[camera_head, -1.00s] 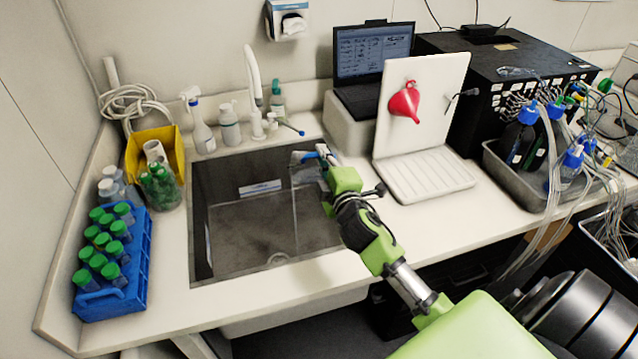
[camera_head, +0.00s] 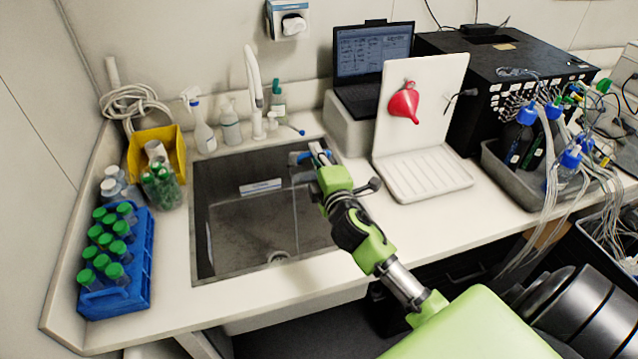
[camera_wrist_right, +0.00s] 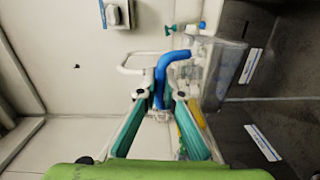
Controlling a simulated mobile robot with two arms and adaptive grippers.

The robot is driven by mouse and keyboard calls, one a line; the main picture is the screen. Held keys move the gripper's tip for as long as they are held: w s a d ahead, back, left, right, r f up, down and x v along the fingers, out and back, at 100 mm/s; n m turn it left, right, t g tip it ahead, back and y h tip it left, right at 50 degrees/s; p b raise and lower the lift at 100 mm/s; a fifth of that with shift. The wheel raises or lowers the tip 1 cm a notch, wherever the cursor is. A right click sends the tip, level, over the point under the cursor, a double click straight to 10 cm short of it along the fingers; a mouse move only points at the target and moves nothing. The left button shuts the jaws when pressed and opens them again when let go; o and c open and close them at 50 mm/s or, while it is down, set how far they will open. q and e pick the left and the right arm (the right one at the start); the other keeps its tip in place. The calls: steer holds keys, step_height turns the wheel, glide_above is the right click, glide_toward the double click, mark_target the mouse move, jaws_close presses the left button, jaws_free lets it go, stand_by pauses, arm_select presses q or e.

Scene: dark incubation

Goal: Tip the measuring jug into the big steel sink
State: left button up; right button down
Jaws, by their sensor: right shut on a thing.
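The measuring jug (camera_wrist_right: 225,75) is clear with a blue handle. My right gripper (camera_wrist_right: 160,112) is shut on the handle, its teal fingers on either side. In the head view the jug (camera_head: 299,158) is small and partly hidden by my right gripper (camera_head: 321,161), over the right back part of the steel sink (camera_head: 235,232). It appears held above the sink floor. I cannot tell its exact tilt or whether it holds liquid. My left gripper is not in view.
A white tap (camera_head: 254,85) and several bottles stand behind the sink. A blue rack (camera_head: 128,290) of green-capped tubes is at the left. A white drying board (camera_head: 425,172) with a red funnel (camera_head: 404,103) stands close to the right of my gripper.

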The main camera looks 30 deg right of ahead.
steer(key=shift+w+a+r+n+p, duration=0.15)
steer(key=shift+a+r+n+p, duration=0.25)
steer(key=shift+a+n+p, duration=0.2)
steer(key=shift+a, duration=0.2)
stand_by(0.4)
steer(key=d+f+m+b, duration=0.2)
steer(key=shift+s+d+m, duration=0.3)
steer(key=shift+s+d, duration=0.05)
steer(key=shift+s+d+f+m, duration=0.1)
steer(key=shift+d+m, duration=0.4)
